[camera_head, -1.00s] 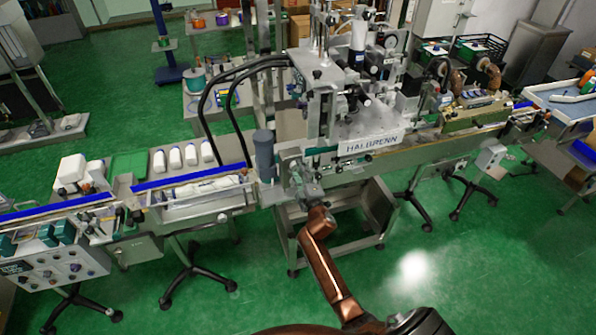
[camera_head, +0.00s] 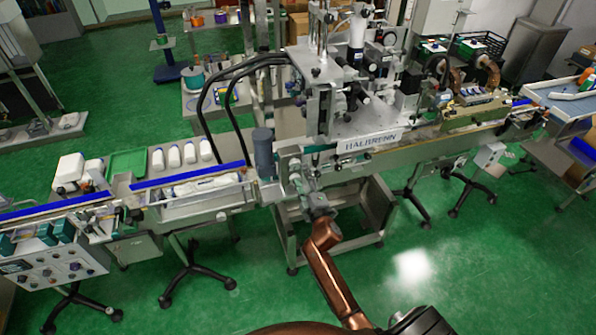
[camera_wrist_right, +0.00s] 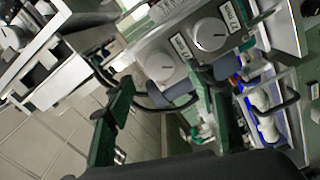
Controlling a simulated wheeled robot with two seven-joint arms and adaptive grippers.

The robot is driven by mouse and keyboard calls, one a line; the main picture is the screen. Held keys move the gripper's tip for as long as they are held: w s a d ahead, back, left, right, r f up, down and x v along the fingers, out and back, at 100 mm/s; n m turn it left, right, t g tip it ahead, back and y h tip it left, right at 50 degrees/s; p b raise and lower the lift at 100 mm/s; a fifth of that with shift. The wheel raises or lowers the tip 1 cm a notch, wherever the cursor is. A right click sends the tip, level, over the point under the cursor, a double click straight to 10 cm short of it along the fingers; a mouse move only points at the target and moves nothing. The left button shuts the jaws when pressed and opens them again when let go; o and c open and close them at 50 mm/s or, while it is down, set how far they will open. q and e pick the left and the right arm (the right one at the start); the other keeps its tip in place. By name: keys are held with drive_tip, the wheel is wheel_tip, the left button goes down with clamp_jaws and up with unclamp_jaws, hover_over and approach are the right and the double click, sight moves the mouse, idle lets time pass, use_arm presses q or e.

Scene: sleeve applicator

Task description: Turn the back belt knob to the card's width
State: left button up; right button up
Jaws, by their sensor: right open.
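My right gripper (camera_head: 304,182) is at the front of the sleeve applicator (camera_head: 345,110), just below and left of its HALBRENN plate. In the right wrist view its two dark green fingers (camera_wrist_right: 165,92) are spread, with nothing between them. Beyond the fingertips are two round pale knobs with pointer marks on a grey panel: one knob (camera_wrist_right: 210,33) farther up and right, another knob (camera_wrist_right: 160,66) lower and left, nearer the finger gap. Each has a small printed label beside it. I cannot tell which is the back belt knob. My left gripper is out of view.
A conveyor (camera_head: 415,152) runs across the machine. A grey cylinder (camera_head: 264,152) stands left of the gripper. The control box (camera_head: 62,265) is at lower left. Green floor in front is open.

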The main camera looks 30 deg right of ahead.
drive_tip(key=v, duration=0.6)
drive_tip(key=shift+s, duration=0.4)
drive_tip(key=shift+a, duration=0.1)
